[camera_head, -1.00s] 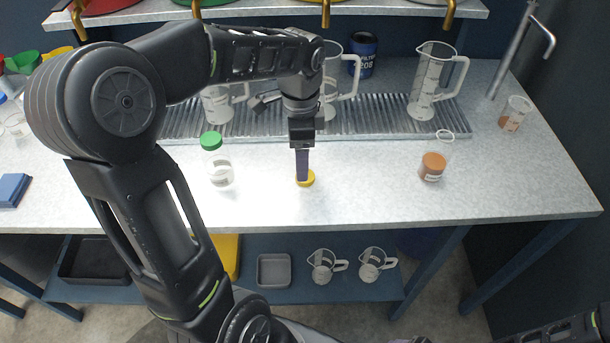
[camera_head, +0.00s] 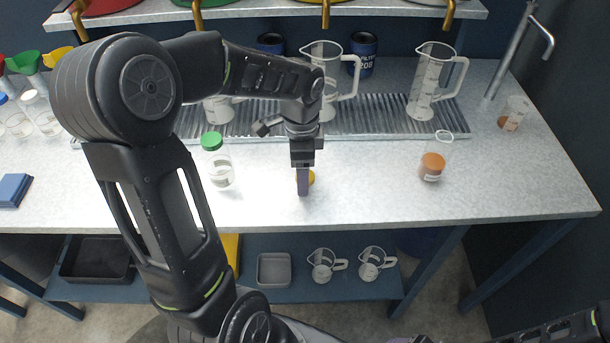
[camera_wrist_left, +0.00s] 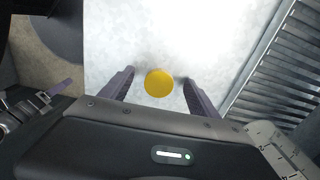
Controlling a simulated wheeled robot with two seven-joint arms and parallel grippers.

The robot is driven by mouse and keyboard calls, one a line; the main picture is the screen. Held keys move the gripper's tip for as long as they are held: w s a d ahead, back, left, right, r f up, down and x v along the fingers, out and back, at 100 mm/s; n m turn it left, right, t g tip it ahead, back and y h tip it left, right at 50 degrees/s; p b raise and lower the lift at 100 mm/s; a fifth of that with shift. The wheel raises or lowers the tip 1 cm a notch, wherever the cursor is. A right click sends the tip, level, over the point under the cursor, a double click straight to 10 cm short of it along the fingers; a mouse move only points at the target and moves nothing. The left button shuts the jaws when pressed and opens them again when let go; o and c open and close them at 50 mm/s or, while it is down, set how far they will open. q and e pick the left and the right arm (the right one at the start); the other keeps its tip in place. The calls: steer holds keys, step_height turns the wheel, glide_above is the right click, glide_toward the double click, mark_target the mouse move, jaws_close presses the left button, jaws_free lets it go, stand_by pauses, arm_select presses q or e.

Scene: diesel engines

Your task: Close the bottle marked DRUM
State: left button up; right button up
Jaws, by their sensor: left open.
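A yellow cap (camera_head: 311,177) lies on the bench top, partly behind my left gripper (camera_head: 303,193). In the left wrist view the yellow cap (camera_wrist_left: 158,82) sits between the two spread fingers of my left gripper (camera_wrist_left: 159,75), with a gap on each side. An uncapped clear bottle with orange contents (camera_head: 433,163) stands upright to the right. A clear bottle with a green cap (camera_head: 217,165) stands to the left. Their labels are too small to read, so I cannot tell which is DRUM. My right gripper (camera_wrist_left: 55,92) shows small at the left wrist view's edge; its opening is unclear.
Measuring jugs (camera_head: 430,85) stand on a ribbed metal drain tray (camera_head: 385,118) behind. A small beaker with orange contents (camera_head: 514,113) is at the far right. Blue pads (camera_head: 14,188) and several bottles (camera_head: 42,113) are at the left. The bench front around the cap is clear.

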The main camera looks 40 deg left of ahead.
arm_select(q)
steer(key=c, duration=1.4)
